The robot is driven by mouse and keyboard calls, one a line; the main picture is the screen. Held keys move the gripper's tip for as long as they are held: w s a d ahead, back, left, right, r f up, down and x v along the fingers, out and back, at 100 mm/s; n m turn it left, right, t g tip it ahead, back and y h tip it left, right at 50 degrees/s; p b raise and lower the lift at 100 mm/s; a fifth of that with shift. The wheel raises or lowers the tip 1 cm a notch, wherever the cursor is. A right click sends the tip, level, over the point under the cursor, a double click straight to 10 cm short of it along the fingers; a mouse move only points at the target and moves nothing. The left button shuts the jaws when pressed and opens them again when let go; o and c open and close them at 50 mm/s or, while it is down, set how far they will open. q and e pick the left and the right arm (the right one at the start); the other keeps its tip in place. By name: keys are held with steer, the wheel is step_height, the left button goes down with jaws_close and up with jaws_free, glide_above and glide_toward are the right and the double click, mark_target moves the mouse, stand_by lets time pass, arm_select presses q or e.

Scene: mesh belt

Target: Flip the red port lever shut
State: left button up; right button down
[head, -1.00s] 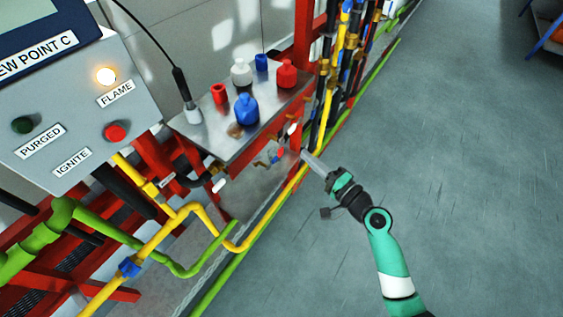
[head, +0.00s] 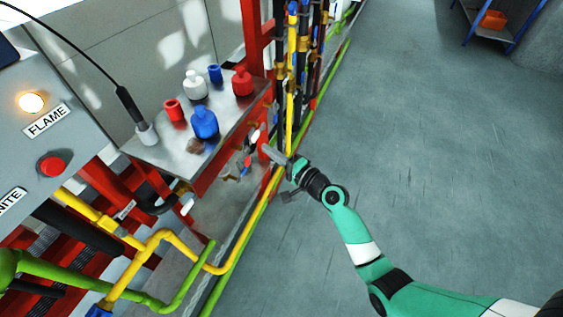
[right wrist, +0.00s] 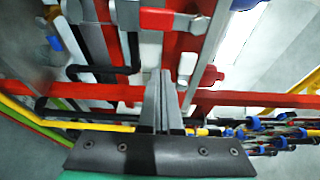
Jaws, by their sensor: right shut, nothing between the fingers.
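A red lever-like piece (right wrist: 157,19) with a pale metal end shows at the top of the right wrist view, just beyond my fingertips; I take it to be the red port lever. In the head view a small cluster of red, blue and white fittings (head: 247,160) hangs under the table edge, and I cannot single out the lever there. My right gripper (head: 268,151) is beside this cluster, to its right. In the right wrist view its fingers (right wrist: 160,80) are together and empty. Whether they touch anything is unclear. My left gripper is out of view.
A metal table (head: 165,152) carries red, blue and white bottles. A control panel (head: 50,120) stands at left. Yellow (head: 210,262) and green pipes run along the front, with several vertical hoses behind my gripper.

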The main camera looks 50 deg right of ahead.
mark_target(247, 156)
steer(key=a, duration=0.2)
steer(key=w+a+p, duration=0.1)
steer(key=shift+w+a+r, duration=0.1)
steer(key=shift+a, duration=0.25)
steer(key=shift+a+m+p, duration=0.15)
steer(key=shift+m+p, duration=0.15)
steer(key=shift+p, duration=0.35)
steer(key=shift+p, duration=0.4)
